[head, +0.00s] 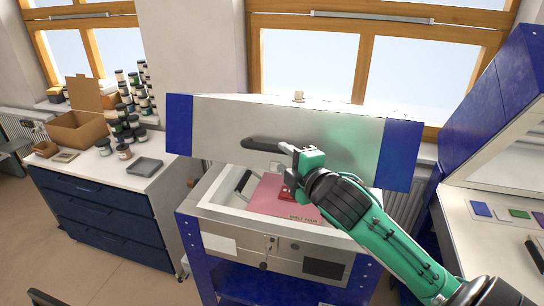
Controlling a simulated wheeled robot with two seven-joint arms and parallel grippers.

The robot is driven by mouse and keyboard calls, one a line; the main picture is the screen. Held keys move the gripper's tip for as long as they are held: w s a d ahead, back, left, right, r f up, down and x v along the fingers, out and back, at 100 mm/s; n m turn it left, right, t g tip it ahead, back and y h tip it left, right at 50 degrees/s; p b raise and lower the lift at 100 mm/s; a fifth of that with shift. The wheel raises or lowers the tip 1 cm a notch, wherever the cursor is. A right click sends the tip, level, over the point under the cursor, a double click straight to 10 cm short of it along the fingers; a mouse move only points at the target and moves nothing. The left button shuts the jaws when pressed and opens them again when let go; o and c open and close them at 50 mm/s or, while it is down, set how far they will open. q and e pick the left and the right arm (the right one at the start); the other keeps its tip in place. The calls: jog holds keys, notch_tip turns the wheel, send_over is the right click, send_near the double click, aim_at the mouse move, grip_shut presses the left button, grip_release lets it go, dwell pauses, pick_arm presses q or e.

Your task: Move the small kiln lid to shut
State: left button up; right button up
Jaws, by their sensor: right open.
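The small kiln's lid (225,125) is raised above the kiln body (215,225). It is a wide pale-grey panel with blue ends, and a dark bar handle (262,145) sits on its front. My right gripper (285,168) is open at the handle's right end, with one finger overlapping it in the view. I cannot tell whether they touch. The gripper and arm hide part of the lid front and the kiln opening. A pink sheet (262,198) lies in the opening under the gripper. My left gripper is out of view.
A cabinet (95,205) at the left bears jars (125,125), a cardboard box (75,128) and a grey tray (145,166). At the right stands a blue-sided unit (485,85) with coloured pieces (481,209) on its surface. Clear floor shows between cabinet and kiln.

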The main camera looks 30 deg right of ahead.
aim_at(275, 151)
pick_arm(q)
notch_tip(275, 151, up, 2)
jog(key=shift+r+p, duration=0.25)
jog(key=shift+p, duration=0.55)
pick_arm(e)
jog(key=w, duration=0.7)
jog(key=shift+d+f, duration=0.25)
grip_shut()
